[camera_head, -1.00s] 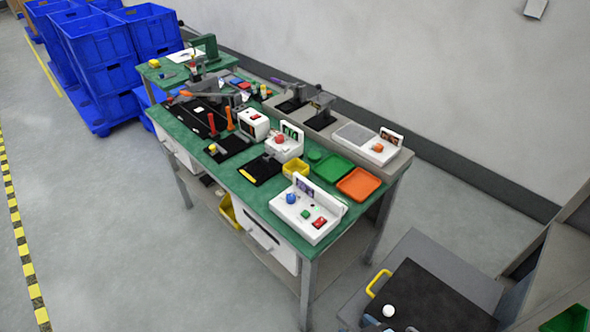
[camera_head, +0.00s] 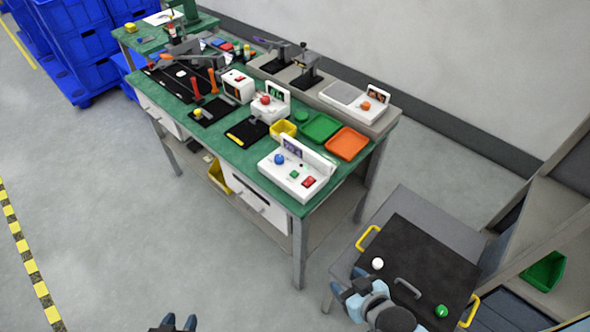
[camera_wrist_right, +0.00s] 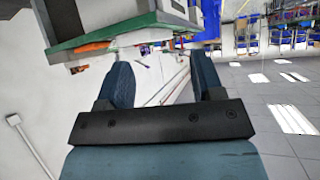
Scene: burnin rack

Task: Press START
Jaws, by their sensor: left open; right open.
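A white control box (camera_head: 297,175) stands on the near right corner of the green workbench. It carries a blue knob (camera_head: 279,159), a small green button (camera_head: 294,174) and a red switch (camera_head: 309,182), with a small display on its upright back. No START label can be read at this size. My right gripper (camera_head: 347,281) is open and empty, off the bench's near right corner, by the black-topped cart. Its open fingers also show in the right wrist view (camera_wrist_right: 163,80), with nothing between them. My left gripper (camera_head: 175,322) is open at the bottom edge, over the floor, far from the box.
Another white box with a red knob (camera_head: 265,99), a yellow bin (camera_head: 283,129), a green tray (camera_head: 321,127) and an orange tray (camera_head: 347,144) share the bench. The black-topped cart (camera_head: 420,262) with yellow handles stands right. The floor before the bench is clear.

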